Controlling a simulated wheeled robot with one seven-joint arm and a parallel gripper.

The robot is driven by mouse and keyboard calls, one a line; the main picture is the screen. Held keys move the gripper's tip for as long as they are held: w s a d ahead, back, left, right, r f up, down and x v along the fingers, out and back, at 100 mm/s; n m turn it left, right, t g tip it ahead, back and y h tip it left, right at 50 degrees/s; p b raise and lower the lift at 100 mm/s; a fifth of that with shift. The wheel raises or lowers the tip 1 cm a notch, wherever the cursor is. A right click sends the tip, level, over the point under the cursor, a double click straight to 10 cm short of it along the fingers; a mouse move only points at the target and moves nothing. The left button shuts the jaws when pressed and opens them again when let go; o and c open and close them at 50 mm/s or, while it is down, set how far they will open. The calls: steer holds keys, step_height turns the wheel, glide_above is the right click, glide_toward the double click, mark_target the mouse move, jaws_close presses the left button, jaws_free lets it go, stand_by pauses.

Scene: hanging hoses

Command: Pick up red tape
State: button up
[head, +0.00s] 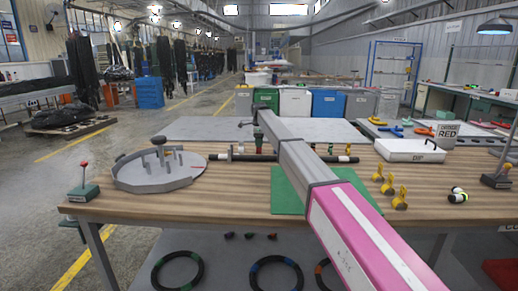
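I cannot pick out a red tape for certain in the head view. My gripper (250,121) seems to be the small dark part at the arm's far end. Its fingers are too small to make out, and I see nothing clearly held. The arm hides part of the green mat (290,198) and of the dark rod (235,157) behind it.
A grey round fixture (150,180) with upright pegs stands at left, beside a red-knobbed lever (84,185). Black hoses (178,272) lie below. The table's front left is clear.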

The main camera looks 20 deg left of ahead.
steer(key=shift+f, duration=0.1)
jaws_close()
steer(key=shift+r, duration=0.6)
step_height(320, 180, up, 3)
steer(key=shift+f, duration=0.1)
steer(key=s+a+r, duration=0.6)
steer(key=s+r, duration=0.1)
steer(key=s, duration=0.2)
steer(key=shift+s+a, duration=0.2)
steer(key=shift+s, duration=0.15)
